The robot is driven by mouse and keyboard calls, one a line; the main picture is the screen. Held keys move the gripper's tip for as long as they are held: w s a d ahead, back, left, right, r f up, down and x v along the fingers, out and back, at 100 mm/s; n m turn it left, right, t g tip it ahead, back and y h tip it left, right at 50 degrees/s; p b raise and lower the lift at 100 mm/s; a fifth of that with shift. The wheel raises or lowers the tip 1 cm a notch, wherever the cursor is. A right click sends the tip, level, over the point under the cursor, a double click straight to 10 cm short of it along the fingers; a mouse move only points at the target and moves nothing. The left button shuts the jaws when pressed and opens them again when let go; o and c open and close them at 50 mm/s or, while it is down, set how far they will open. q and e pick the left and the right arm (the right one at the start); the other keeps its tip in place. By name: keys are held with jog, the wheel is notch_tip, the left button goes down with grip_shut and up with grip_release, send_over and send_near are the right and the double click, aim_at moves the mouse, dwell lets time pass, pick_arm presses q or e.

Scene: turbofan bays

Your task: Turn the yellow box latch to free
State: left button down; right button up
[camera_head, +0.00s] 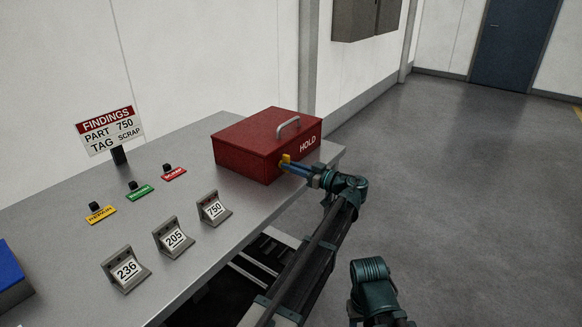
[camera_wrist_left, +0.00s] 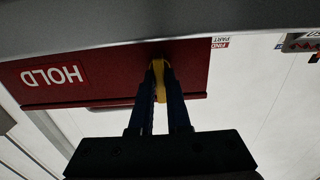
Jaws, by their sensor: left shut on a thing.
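The red box (camera_head: 245,152) labelled HOLD sits at the far right end of the grey table, its lid down and a grey handle on top. The yellow latch (camera_head: 286,159) is on the box's front face. My left gripper (camera_head: 291,165) is at that face, with its blue fingers shut on the latch. In the left wrist view the yellow latch (camera_wrist_left: 159,80) lies between the two fingers, against the red box (camera_wrist_left: 110,80). The fingers hide part of the latch. My right gripper is not in view.
On the table (camera_head: 75,250) stand number holders 236 (camera_head: 126,270), 205 (camera_head: 174,239) and 750 (camera_head: 214,209). Yellow (camera_head: 101,214), green (camera_head: 139,192) and red (camera_head: 173,173) tags lie behind them. A findings sign (camera_head: 110,131) stands at the back. A blue object (camera_head: 12,275) is at the left edge.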

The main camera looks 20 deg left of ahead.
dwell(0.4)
pick_arm(q)
jog(key=m, duration=0.4)
jog(key=shift+w+d, duration=0.1)
jog(key=m, duration=0.4)
jog(key=shift+w+f+m, duration=0.1)
jog(key=shift+m, duration=0.3)
jog(key=m, duration=0.4)
jog(key=shift+f, duration=0.1)
jog(key=shift+w+f+m+b, duration=0.1)
jog(key=shift+m+b, duration=0.2)
jog(key=shift+m, duration=2.2)
jog(key=c, duration=0.9)
grip_release()
jog(key=shift+d, duration=0.1)
